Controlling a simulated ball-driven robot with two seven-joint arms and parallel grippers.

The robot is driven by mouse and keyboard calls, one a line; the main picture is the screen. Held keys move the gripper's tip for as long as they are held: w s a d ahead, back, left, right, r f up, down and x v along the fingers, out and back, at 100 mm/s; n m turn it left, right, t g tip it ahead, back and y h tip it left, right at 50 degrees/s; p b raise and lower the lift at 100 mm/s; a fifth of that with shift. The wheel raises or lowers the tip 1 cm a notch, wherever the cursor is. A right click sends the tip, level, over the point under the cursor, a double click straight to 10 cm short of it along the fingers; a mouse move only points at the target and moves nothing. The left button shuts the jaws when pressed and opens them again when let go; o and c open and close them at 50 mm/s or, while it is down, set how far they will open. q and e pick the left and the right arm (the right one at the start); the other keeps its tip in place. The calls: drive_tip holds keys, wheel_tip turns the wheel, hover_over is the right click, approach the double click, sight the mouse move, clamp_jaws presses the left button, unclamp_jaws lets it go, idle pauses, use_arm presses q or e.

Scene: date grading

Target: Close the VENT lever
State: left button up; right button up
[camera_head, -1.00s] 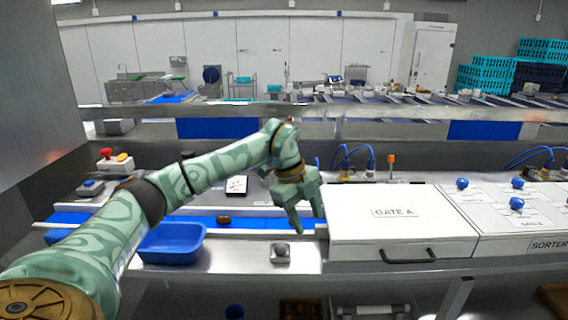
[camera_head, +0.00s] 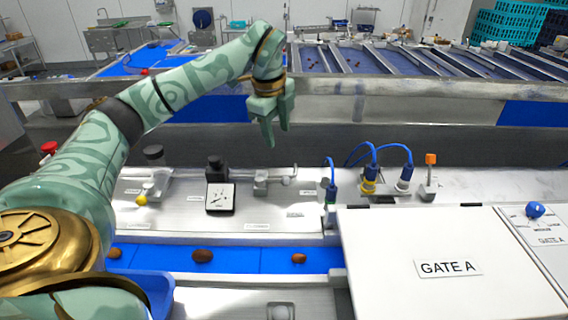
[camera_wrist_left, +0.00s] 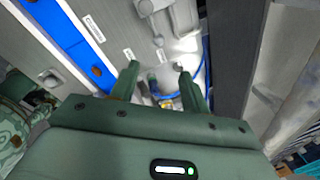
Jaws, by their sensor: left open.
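My left gripper (camera_head: 274,128) is open and empty, its fingers pointing down above the back panel. In the left wrist view the open fingers (camera_wrist_left: 158,76) point toward the panel, with nothing between them. A silver fitting with a lever-like arm (camera_head: 272,181) is mounted on the panel below the gripper; a metal fitting (camera_wrist_left: 152,10) also shows in the left wrist view. A fitting with a yellow knob (camera_head: 141,199) sits at the left, and an orange-topped fitting (camera_head: 430,170) at the right. The small labels are unreadable, so I cannot tell which is the VENT lever. My right gripper is not in view.
A square gauge (camera_head: 220,199) stands on the panel. Blue cables with plugs (camera_head: 369,180) rise right of the silver fitting. The white GATE A cover (camera_head: 440,235) fills the lower right. Several dates lie on the blue conveyor (camera_head: 240,262). A metal rail (camera_head: 330,88) runs behind.

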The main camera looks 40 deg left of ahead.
use_arm(q)
drive_tip(key=p, duration=0.1)
approach(284, 177)
drive_tip(key=f, duration=0.2)
drive_tip(key=w+f, duration=0.1)
drive_tip(key=f, duration=0.5)
drive_tip(key=shift+w, duration=0.25)
drive_tip(key=shift+w+f, duration=0.15)
drive_tip(key=shift+f, duration=0.45)
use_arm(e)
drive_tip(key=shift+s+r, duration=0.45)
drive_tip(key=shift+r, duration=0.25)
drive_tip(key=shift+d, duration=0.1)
